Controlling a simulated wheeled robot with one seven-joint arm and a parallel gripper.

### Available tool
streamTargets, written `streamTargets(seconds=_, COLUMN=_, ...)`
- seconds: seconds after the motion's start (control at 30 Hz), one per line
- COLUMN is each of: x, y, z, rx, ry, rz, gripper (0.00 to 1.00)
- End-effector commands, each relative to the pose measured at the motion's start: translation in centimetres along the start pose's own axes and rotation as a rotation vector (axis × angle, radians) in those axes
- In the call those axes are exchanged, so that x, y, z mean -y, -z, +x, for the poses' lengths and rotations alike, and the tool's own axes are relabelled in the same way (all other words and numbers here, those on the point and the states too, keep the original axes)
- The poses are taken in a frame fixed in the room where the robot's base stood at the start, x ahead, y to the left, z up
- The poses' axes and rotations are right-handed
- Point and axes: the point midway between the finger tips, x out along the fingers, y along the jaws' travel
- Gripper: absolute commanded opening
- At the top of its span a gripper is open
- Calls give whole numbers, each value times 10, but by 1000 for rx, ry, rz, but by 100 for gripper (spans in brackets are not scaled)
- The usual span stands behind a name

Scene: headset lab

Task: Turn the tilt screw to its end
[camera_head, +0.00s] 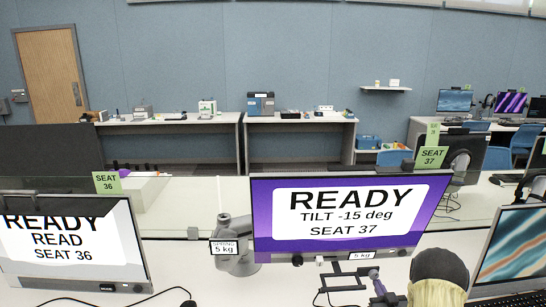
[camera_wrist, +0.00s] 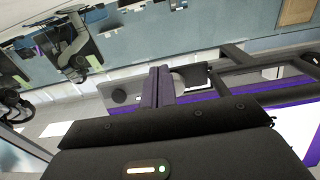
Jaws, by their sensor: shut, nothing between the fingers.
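The seat 37 monitor (camera_head: 262,225) has a purple screen reading "READY, TILT -15 deg, SEAT 37" and stands upright in the head view. My gripper (camera_head: 374,272) is just below its lower edge, right of centre. In the wrist view the two dark purple fingers of my gripper (camera_wrist: 158,72) are together with nothing between them. A dark open frame (camera_head: 345,282) lies left of the fingers; a similar frame (camera_wrist: 240,68) shows beside them in the wrist view. I cannot make out the tilt screw or any contact with it.
A grey monitor arm (camera_head: 234,232) with a "SPRING 5 kg" tag stands left of the seat 37 monitor. The seat 36 monitor (camera_head: 135,250) is at the left and another screen (camera_head: 515,245) at the right. A glass divider and white benches (camera_head: 170,128) lie behind.

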Motion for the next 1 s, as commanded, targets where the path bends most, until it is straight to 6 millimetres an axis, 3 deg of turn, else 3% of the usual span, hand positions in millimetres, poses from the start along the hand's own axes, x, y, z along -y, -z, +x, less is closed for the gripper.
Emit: streamTargets(seconds=1.0, x=7, y=3, z=1, rx=-6, ry=3, rz=-1, gripper=0)
